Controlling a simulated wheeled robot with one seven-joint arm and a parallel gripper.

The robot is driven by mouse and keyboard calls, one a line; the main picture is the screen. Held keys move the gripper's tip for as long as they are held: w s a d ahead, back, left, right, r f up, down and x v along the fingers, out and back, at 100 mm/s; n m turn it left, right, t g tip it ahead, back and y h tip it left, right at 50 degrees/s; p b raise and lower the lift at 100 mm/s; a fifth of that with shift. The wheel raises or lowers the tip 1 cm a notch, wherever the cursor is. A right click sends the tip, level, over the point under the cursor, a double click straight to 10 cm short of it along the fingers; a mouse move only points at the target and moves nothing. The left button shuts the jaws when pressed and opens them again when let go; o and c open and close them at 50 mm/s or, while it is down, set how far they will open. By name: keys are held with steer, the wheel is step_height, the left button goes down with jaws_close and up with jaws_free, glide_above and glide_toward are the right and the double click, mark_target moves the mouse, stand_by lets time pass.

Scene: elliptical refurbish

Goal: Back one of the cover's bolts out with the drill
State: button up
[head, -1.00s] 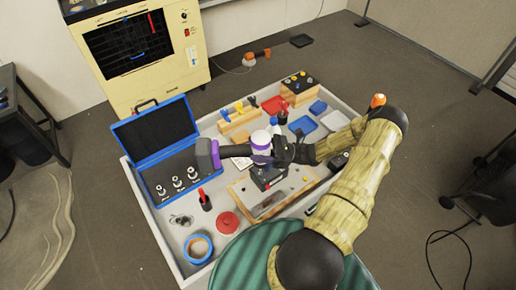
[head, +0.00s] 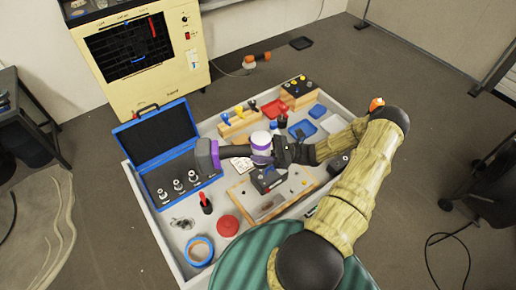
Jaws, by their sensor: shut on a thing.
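My gripper (head: 278,152) is shut on the drill and holds it over the middle of the grey tray. The drill has a dark grey block (head: 207,156) at its left end, a dark handle with purple trim, and a white and purple body (head: 261,142) beside my gripper. A dark, boxy part (head: 266,181) shows just below the drill, above a wooden board (head: 240,190); I cannot tell whether it belongs to the drill or to the cover. The cover's bolts are too small to make out, and the drill's tip cannot be made out.
The tray's rim (head: 158,236) surrounds the work area. An open blue case (head: 152,137) with several metal sockets stands at left. A red disc (head: 228,225), blue tape roll (head: 199,250) and red-handled tool (head: 206,203) lie in front. Blue trays (head: 301,129) and wooden racks stand at back.

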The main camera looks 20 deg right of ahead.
mark_target(256, 136)
steer(key=shift+r+p, duration=2.2)
steer(key=shift+r, duration=1)
steer(key=shift+a, duration=0.1)
steer(key=shift+w+a+m+t+h+b, duration=0.4)
steer(key=shift+w+a+m+t+h, duration=0.15)
steer(key=shift+t, duration=0.4)
steer(key=shift+w+a+m+t+h+b, duration=0.4)
steer(key=shift+a+m+t, duration=0.25)
steer(key=shift+t, duration=0.3)
steer(key=w+a+f+m+t+h+b, duration=0.1)
steer(key=a+f+m+t+h, duration=0.1)
steer(key=h, duration=0.4)
steer(key=w+a+f+m+t+h+b, duration=0.1)
steer(key=w+f+m+t+h+b, duration=0.1)
steer(key=f+m+t+h, duration=0.3)
steer(key=w+a+f+m+t+h+b, duration=0.1)
steer(key=f+m+t+h, duration=0.3)
steer(key=h, duration=0.4)
steer(key=shift+w+a+m+b, duration=0.15)
steer(key=shift+a+m+b, duration=0.4)
steer(key=shift+a, duration=0.3)
